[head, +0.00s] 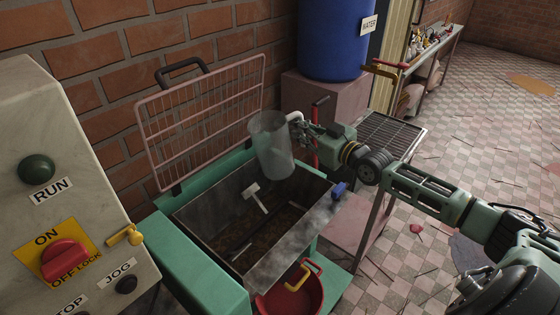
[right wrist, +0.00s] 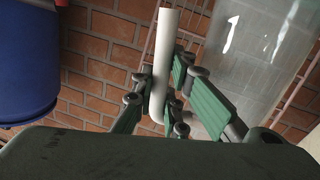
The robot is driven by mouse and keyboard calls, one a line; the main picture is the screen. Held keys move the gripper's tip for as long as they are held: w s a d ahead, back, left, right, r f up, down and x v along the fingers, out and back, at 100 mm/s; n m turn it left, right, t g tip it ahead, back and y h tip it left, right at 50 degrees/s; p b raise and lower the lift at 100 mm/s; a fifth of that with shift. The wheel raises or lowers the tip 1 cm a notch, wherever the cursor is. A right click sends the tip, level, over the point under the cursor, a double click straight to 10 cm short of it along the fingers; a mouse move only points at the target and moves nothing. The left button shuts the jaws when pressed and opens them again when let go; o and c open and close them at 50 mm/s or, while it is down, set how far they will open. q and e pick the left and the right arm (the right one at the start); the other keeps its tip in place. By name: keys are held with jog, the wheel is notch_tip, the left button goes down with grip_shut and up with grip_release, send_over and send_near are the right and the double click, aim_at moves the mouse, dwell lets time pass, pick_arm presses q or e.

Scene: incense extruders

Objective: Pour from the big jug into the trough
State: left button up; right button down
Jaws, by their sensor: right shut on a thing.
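The big jug (head: 272,146) is clear with a white handle. It is in the air above the trough, slightly tilted in the head view. My right gripper (head: 299,131) is shut on its handle from the right. In the right wrist view the white handle (right wrist: 163,62) stands between the green fingers of the right gripper (right wrist: 160,100), and the jug's clear wall (right wrist: 262,45) shows at the right. The trough (head: 190,214) is a metal-lined box with brown material at its bottom and a white T-shaped piece (head: 254,194) inside. My left gripper is not in view.
The raised wire guard (head: 205,118) stands behind the trough. A control panel (head: 60,180) is at the left. A red bucket (head: 292,294) sits below the trough's front. A blue water barrel (head: 335,40) and a grated stand (head: 390,135) are beyond my right arm.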

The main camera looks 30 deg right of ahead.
aim_at(302, 119)
jog(key=shift+a+f+m, duration=0.1)
jog(key=shift+f+m, duration=0.35)
jog(key=shift+m, duration=0.55)
jog(key=r+p, duration=0.3)
jog(key=r, duration=0.1)
jog(key=shift+a+p, duration=0.3)
jog(key=shift+p, duration=0.05)
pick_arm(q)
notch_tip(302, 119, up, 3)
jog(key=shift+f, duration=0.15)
